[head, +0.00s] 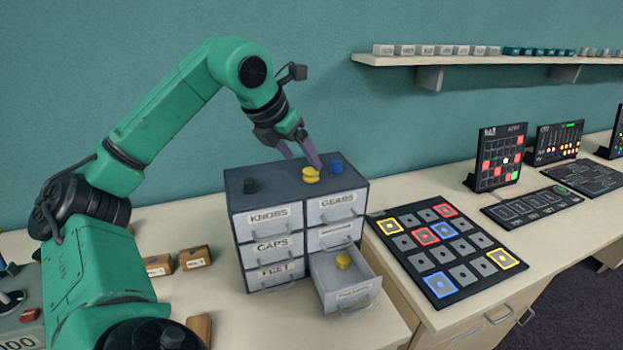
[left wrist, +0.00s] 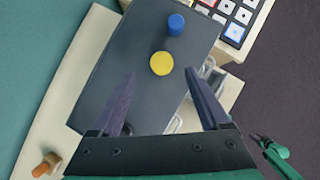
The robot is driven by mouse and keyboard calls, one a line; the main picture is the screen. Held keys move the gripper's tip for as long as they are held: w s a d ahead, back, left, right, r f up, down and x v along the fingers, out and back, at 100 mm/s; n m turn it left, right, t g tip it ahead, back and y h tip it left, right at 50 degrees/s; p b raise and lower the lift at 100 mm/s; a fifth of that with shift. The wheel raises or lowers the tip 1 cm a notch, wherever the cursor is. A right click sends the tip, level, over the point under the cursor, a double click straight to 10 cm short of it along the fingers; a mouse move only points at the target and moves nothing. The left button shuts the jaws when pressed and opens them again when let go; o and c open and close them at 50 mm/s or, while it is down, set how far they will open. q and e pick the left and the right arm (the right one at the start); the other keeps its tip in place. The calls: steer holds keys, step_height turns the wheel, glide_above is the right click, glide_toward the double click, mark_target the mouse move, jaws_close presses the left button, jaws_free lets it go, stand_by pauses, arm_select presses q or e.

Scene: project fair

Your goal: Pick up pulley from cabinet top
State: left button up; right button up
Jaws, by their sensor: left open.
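The yellow pulley (head: 311,175) lies on the dark grey top of the drawer cabinet (head: 281,182), near its right front. It shows as a yellow disc (left wrist: 162,64) in the left wrist view. My left gripper (head: 303,155) is open and empty, slanting down just above and behind the pulley. In the left wrist view the pulley appears between and slightly beyond its fingertips (left wrist: 160,74), with space on both sides. I see no contact. A second yellow piece (head: 343,261) sits in the open lower right drawer (head: 362,283).
A blue piece (head: 336,167) stands close to the pulley, and a black knob (head: 250,186) is at the cabinet top's left. A grid board (head: 440,250) lies to the right. Small labelled blocks (head: 194,258) lie left of the cabinet. A wall shelf (head: 480,60) is above.

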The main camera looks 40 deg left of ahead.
mark_target(311, 171)
arm_select(q)
steer(key=x, duration=0.4)
steer(key=shift+d+f, duration=0.1)
steer(key=shift+d, duration=0.05)
steer(key=shift+w+f, duration=0.25)
steer(key=shift+w, duration=0.1)
steer(key=shift+c, duration=0.3)
steer(key=shift+s, duration=0.1)
steer(key=c, duration=0.5)
jaws_close()
arm_select(e)
steer(key=shift+a, duration=0.4)
